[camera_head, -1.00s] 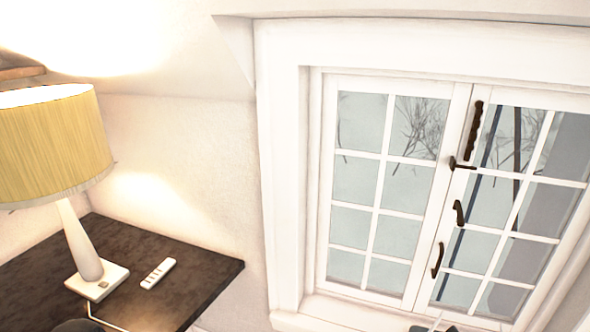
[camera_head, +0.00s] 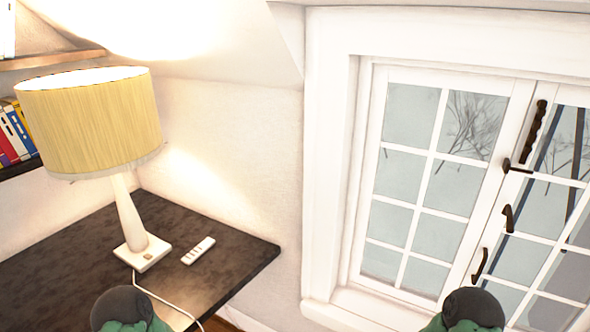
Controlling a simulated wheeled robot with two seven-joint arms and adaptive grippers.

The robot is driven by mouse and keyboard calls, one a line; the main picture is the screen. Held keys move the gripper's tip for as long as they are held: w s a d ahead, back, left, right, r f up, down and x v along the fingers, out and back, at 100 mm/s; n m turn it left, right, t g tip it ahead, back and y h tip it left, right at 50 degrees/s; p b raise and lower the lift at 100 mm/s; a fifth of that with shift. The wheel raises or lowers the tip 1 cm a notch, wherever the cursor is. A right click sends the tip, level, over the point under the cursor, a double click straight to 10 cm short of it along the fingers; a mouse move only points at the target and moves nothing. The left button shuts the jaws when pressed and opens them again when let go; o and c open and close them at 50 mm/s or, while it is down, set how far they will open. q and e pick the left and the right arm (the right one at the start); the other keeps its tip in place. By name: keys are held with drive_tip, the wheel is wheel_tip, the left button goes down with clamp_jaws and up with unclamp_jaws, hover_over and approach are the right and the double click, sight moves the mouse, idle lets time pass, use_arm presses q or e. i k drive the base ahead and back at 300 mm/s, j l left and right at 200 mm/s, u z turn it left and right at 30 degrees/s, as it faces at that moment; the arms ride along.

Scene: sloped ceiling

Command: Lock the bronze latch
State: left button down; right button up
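Several dark bronze fittings sit on the white window, along the meeting frames of its two sashes, at the right of the head view. From top to bottom they are a long wavy bar (camera_head: 534,128), a small lever latch (camera_head: 516,168) that sticks out sideways, a curved hook-like piece (camera_head: 507,218) and a lower curved handle (camera_head: 480,264). I cannot tell which one is the task's latch or whether it is locked. Neither gripper shows; only rounded dark and green parts of my arms are at the bottom edge.
The window (camera_head: 438,180) looks shut. A dark table (camera_head: 75,262) at left holds a lit lamp (camera_head: 90,120) and a white remote (camera_head: 198,251). Books (camera_head: 14,135) stand on a shelf at far left. The window sill (camera_head: 370,312) looks clear where visible.

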sight(507, 211)
drive_tip(key=z, duration=1.45)
